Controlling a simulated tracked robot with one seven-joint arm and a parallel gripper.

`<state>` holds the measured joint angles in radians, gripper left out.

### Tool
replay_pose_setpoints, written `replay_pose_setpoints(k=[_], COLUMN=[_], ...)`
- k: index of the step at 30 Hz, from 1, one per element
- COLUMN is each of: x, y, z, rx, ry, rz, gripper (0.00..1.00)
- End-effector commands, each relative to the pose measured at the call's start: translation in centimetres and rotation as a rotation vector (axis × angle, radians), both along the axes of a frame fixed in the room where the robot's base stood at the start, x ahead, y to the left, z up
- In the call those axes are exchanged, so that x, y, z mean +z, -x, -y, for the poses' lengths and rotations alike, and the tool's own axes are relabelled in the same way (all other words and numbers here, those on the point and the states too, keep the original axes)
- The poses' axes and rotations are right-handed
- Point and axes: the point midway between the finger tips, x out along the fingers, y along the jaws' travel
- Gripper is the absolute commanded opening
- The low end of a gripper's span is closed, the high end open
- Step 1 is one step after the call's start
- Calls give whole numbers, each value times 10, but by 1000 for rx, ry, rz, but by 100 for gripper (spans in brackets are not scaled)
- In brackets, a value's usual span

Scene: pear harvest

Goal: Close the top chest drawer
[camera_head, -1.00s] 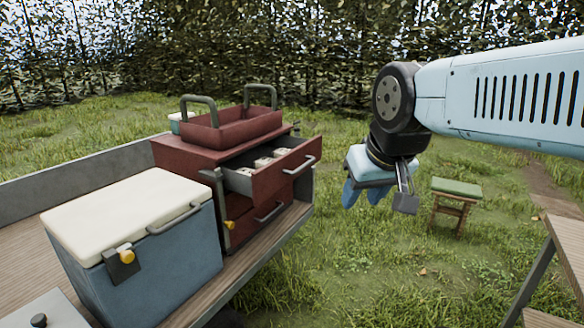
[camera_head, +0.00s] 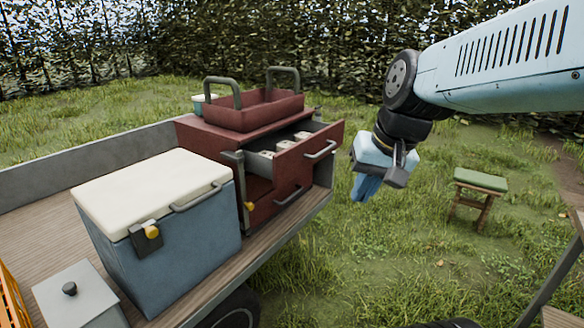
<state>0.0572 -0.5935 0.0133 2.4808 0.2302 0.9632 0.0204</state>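The red chest (camera_head: 268,213) stands on the trailer bed, left of centre. Its top drawer (camera_head: 314,157) is pulled out to the right, with several small pale items inside and a grey bar handle (camera_head: 320,150) on its red front. The lower drawer, with its own handle (camera_head: 289,197), looks shut. My gripper (camera_head: 365,188) hangs fingers down in the air to the right of the drawer front, apart from it in the picture. The blue fingers overlap in this view, so I cannot tell how far apart they are. I see nothing held in them.
A red tray (camera_head: 255,114) with two grey handles sits on the chest. A blue cooler (camera_head: 185,262) with a cream lid stands in front of it on the trailer (camera_head: 38,232). A green-topped stool (camera_head: 481,180) is on the grass at right. Grass lies open beyond the trailer's edge.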

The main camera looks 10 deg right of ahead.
Motion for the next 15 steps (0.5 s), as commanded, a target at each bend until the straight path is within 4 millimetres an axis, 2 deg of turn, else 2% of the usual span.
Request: replay_pose_setpoints(k=[6, 15], x=[-24, -47], y=[-25, -69], z=[-26, -55], rx=[-134, -340], ry=[-233, -565], rz=[-193, -422], gripper=[0, 0])
